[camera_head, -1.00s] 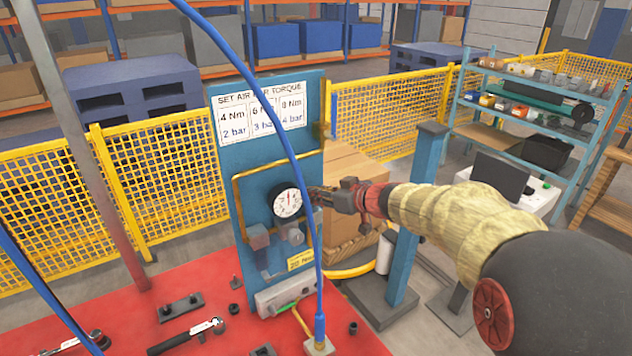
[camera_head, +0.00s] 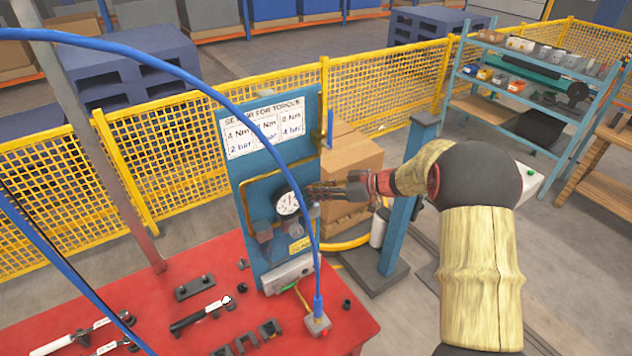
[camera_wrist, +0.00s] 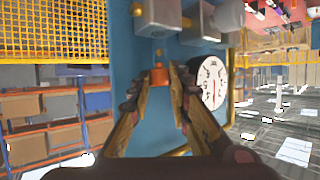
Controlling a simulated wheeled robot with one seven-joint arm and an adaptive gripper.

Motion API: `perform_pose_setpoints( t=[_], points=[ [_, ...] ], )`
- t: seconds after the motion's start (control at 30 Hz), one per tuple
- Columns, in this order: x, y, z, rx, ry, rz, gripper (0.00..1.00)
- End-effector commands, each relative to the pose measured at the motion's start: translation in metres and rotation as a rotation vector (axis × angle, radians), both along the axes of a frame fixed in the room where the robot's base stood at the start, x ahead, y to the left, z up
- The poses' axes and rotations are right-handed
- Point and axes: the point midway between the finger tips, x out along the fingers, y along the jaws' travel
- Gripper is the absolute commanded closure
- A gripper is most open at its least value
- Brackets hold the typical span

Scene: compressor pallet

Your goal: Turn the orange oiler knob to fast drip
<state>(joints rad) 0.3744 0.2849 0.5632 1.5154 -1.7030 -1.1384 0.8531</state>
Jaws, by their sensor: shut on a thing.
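The small orange oiler knob (camera_wrist: 159,76) shows in the wrist view between the tips of my gripper (camera_wrist: 158,84), in front of the blue panel. My gripper is shut on it, with one finger on each side. In the head view my gripper (camera_head: 316,192) reaches the right side of the blue panel (camera_head: 262,182), beside the round white gauge (camera_head: 287,204). The knob is hidden there behind the gripper and gauge. The gauge also shows in the wrist view (camera_wrist: 213,84), right of the fingers. The knob's setting marks cannot be made out.
A blue hose (camera_head: 302,205) arcs in front of the panel. The red table (camera_head: 215,262) holds a torque wrench (camera_head: 201,314) and several small parts. A blue post (camera_head: 402,205) and cardboard boxes (camera_head: 350,165) stand right of the panel. Yellow mesh fencing (camera_head: 187,128) runs behind.

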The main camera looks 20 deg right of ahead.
Motion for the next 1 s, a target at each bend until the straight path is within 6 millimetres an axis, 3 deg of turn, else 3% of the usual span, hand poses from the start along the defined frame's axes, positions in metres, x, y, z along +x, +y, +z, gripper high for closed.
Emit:
perform_pose_setpoints(
  t=[0.77, 0.8, 1.0],
  points=[
    [0.0013, -0.0012, -0.0011, -0.001, 0.0, 0.067, 1.0],
    [0.0013, -0.0012, -0.0011, -0.002, 0.001, 0.067, 0.79],
    [0.0013, -0.001, -0.0007, -0.001, 0.0, 0.067, 0.74]
  ],
)
